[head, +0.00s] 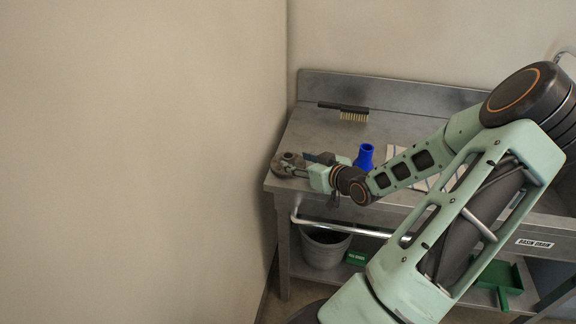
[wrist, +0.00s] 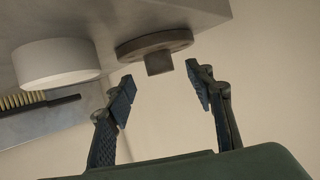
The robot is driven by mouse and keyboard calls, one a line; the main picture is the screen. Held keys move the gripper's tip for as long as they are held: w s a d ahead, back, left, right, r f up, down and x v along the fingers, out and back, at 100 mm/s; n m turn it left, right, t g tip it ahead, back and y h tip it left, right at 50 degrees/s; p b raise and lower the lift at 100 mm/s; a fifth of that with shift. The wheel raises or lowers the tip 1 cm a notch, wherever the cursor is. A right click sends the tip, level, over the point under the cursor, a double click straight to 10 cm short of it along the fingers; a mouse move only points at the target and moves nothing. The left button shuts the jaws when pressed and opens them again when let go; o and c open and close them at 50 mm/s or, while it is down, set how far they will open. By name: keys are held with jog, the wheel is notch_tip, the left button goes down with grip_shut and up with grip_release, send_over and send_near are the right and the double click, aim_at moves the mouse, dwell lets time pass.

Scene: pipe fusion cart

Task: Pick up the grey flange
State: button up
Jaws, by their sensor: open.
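The grey flange (head: 287,160) lies at the left front corner of the steel bench. In the wrist view it is a round disc (wrist: 152,44) with a small block-like hub pointing toward my gripper. My gripper (wrist: 161,88) is open and empty there, its two fingers spread, with the flange just beyond the fingertips and the hub roughly in line with the gap. In the head view my gripper (head: 303,168) reaches the flange from the right and hides part of it. I cannot tell there whether they touch.
A white cylinder (wrist: 56,64) stands beside the flange in the wrist view. A blue fitting (head: 364,157) stands right of my gripper. A brush (head: 344,110) lies near the bench's back edge. A grey bucket (head: 324,246) is below. The wall is close on the left.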

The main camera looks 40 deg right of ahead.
aim_at(290, 157)
jog(key=x, duration=0.6)
jog(key=shift+r, duration=0.15)
grip_shut()
jog(key=shift+r, duration=0.1)
